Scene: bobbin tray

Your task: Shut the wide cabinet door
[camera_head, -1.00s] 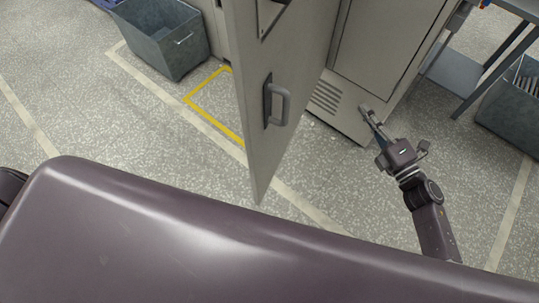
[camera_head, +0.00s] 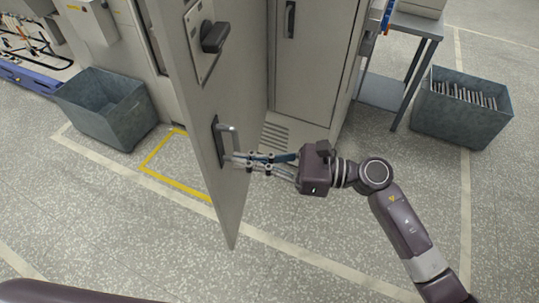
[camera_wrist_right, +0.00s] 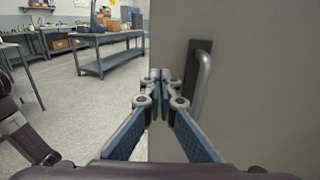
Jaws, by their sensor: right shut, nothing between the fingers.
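The wide cabinet door (camera_head: 205,100) is grey and stands swung out from the cabinet, its edge toward me in the head view. Its bar handle (camera_head: 226,140) is on the face toward the right; in the right wrist view the handle (camera_wrist_right: 203,80) is right of the fingers. My right gripper (camera_head: 233,160) is shut and empty, its fingertips pointing left at the door face by the lower part of the handle. In the wrist view the fingertips (camera_wrist_right: 160,76) overlap the door's edge area; whether they touch it cannot be told. My left gripper is out of view.
The cabinet body with a narrower closed door (camera_head: 318,60) stands behind. A grey bin (camera_head: 108,108) stands left, near yellow floor tape (camera_head: 160,170). Another bin with rods (camera_head: 460,118) and a workbench (camera_head: 412,24) are at right. The near floor is clear.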

